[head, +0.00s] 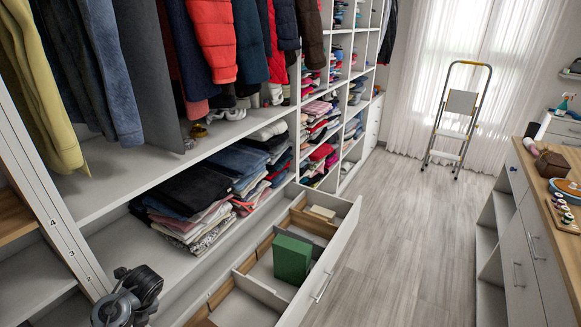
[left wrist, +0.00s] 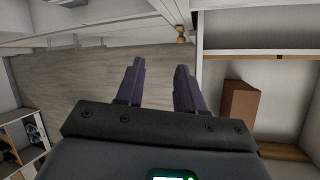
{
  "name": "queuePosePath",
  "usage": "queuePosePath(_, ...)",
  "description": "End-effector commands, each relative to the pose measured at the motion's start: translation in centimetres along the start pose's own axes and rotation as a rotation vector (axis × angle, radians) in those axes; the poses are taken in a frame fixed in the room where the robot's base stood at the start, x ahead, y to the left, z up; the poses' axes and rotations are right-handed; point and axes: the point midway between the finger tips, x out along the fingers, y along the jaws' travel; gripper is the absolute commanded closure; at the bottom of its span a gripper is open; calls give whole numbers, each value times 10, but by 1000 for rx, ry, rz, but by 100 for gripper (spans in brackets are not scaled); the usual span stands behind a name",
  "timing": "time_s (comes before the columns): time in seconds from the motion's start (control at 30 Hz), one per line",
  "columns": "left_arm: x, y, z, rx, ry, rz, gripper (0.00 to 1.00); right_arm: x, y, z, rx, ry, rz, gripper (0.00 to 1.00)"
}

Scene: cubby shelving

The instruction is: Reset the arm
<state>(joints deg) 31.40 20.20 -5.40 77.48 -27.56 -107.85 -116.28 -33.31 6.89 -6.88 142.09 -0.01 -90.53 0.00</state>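My left gripper (left wrist: 159,68) shows in the left wrist view with its two dark fingers apart and nothing between them. In the head view part of my left arm (head: 128,297) is at the bottom left edge, and its fingers are out of view. My right arm and gripper are in neither view. The open drawer (head: 338,245) lies to the right of the arm in the head view. A green box (head: 291,259) stands in one of its compartments.
Folded clothes (head: 185,190) lie on the shelf above the drawer, with hanging clothes higher. The wooden floor (head: 400,235) is clear up to a stepladder (head: 456,112). A cabinet (head: 530,240) stands at right. The left wrist view shows a brown box (left wrist: 240,101) in a pale compartment.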

Motion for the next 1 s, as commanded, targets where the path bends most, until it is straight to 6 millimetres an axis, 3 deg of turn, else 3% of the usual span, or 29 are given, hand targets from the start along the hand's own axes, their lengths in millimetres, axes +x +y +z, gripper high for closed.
queuePosePath(0.27, -1, -13, 9, -615, 16, -83, 62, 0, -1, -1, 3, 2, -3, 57)
queuePosePath(0.6, -4, -26, 31, -1669, 125, -206, 62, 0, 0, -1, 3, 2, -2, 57)
queuePosePath(1.0, -7, -30, 52, -2466, 287, -276, 62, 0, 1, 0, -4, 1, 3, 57)
